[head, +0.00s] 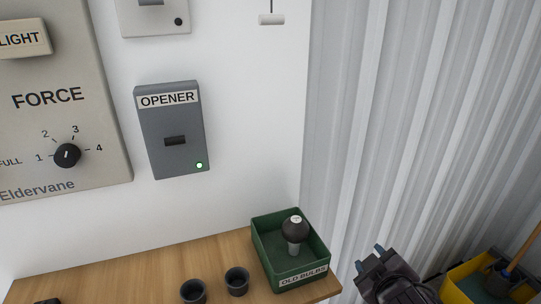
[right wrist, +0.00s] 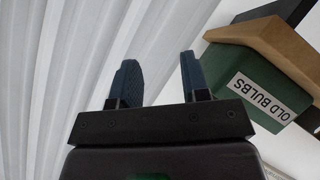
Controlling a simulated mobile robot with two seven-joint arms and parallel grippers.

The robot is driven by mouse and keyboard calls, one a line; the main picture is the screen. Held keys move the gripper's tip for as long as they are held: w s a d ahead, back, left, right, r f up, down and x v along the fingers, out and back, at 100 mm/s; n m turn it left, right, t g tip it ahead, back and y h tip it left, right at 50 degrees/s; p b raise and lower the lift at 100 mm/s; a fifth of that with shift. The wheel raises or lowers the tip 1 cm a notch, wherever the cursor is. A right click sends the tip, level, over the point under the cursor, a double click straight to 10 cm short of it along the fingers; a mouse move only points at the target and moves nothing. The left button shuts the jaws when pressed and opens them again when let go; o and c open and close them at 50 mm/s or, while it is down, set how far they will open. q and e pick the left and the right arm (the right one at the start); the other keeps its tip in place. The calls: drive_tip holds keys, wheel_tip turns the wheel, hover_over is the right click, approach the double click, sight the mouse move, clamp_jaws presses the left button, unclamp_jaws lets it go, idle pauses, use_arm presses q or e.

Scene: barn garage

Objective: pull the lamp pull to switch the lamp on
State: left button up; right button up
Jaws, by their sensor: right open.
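A small pale pull handle (head: 271,19) hangs on a thin dark cord at the top of the head view, in front of the white wall; it looks like the lamp pull. The lamp itself is out of view. My right gripper (head: 370,259) is at the lower right of the head view, well below and to the right of the handle. In the right wrist view its two blue-grey fingers (right wrist: 158,66) are apart with nothing between them. My left gripper is not in view.
A green OLD BULBS box (head: 305,278) holding a dark bulb (head: 295,229) stands on the wooden shelf (head: 130,277), left of my right gripper. Two dark cups (head: 237,281) stand beside it. The OPENER box (head: 173,130) is on the wall. A yellow bin (head: 462,287) is at lower right.

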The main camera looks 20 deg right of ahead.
drive_tip(key=w+a+r+n+t+y, duration=0.25)
drive_tip(key=r+n+t, duration=0.2)
drive_tip(key=r, duration=0.35)
drive_tip(key=w+a+r+n+t+y, duration=0.2)
drive_tip(key=r+n+t+y, duration=0.3)
drive_tip(key=r, duration=0.4)
drive_tip(key=w+a+r+n+t+y, duration=0.2)
drive_tip(key=w+a+r+n+t, duration=0.1)
drive_tip(key=r+n, duration=0.45)
drive_tip(key=s+a+r+n+g+y, duration=0.2)
drive_tip(key=a+r+n+g+y, duration=0.5)
drive_tip(key=n, duration=0.8)
drive_tip(key=s+a+r+n+g+y, duration=0.2)
drive_tip(key=a+r+n+g+y, duration=0.25)
drive_tip(key=n+g+y, duration=0.85)
drive_tip(key=n+t+h, duration=0.8)
drive_tip(key=t+h, duration=0.2)
drive_tip(key=h, duration=0.8)
approach(275, 19)
drive_tip(key=p+x, duration=0.1)
drive_tip(key=x, duration=1)
